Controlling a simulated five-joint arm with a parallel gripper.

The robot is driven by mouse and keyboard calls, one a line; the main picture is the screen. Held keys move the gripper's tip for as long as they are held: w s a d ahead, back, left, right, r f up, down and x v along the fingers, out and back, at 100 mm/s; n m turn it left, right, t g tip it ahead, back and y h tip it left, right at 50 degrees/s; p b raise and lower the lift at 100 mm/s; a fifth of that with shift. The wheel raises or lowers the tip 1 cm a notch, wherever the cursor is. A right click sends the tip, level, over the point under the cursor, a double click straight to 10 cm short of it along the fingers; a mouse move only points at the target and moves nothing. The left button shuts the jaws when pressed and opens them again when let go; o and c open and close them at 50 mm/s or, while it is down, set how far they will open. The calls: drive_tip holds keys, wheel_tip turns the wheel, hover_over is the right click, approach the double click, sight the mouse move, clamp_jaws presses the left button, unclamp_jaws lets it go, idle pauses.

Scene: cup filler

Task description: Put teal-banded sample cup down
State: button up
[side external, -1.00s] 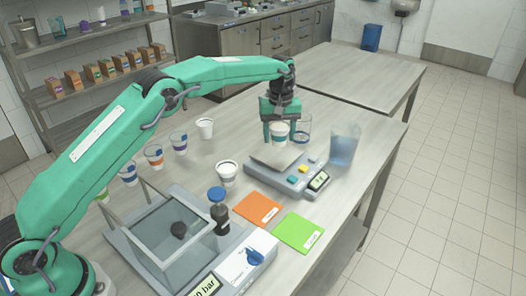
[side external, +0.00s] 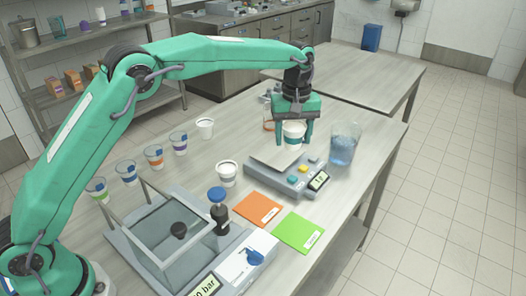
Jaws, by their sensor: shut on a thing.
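The teal-banded sample cup (side external: 293,134) is white with a teal band and hangs upright between the fingers of my gripper (side external: 293,138). My gripper is shut on the cup. The cup is over the far part of the scale's plate (side external: 262,157); I cannot tell whether its base touches the plate. The scale (side external: 296,179) has coloured buttons and a small display.
A blue-tinted clear beaker (side external: 344,146) stands right of the scale. An orange card (side external: 257,209) and a green card (side external: 299,228) lie in front. White cups (side external: 227,173) and several banded cups (side external: 154,156) stand to the left, near a sealing machine (side external: 165,235).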

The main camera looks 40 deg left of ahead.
idle(0.5)
drive_tip(key=s+d+f+m, duration=0.2)
drive_tip(key=s+d, duration=0.5)
drive_tip(key=s, duration=0.3)
drive_tip(key=s+d+f+m, duration=0.2)
drive_tip(key=s+d, duration=0.6)
drive_tip(key=s, duration=0.2)
drive_tip(key=shift+s+f+m, duration=0.3)
drive_tip(key=shift+w, duration=0.1)
hover_over(294, 229)
wheel_tip(294, 229, down, 7)
drive_tip(key=shift+f, duration=2)
drive_tip(key=shift+f, duration=0.1)
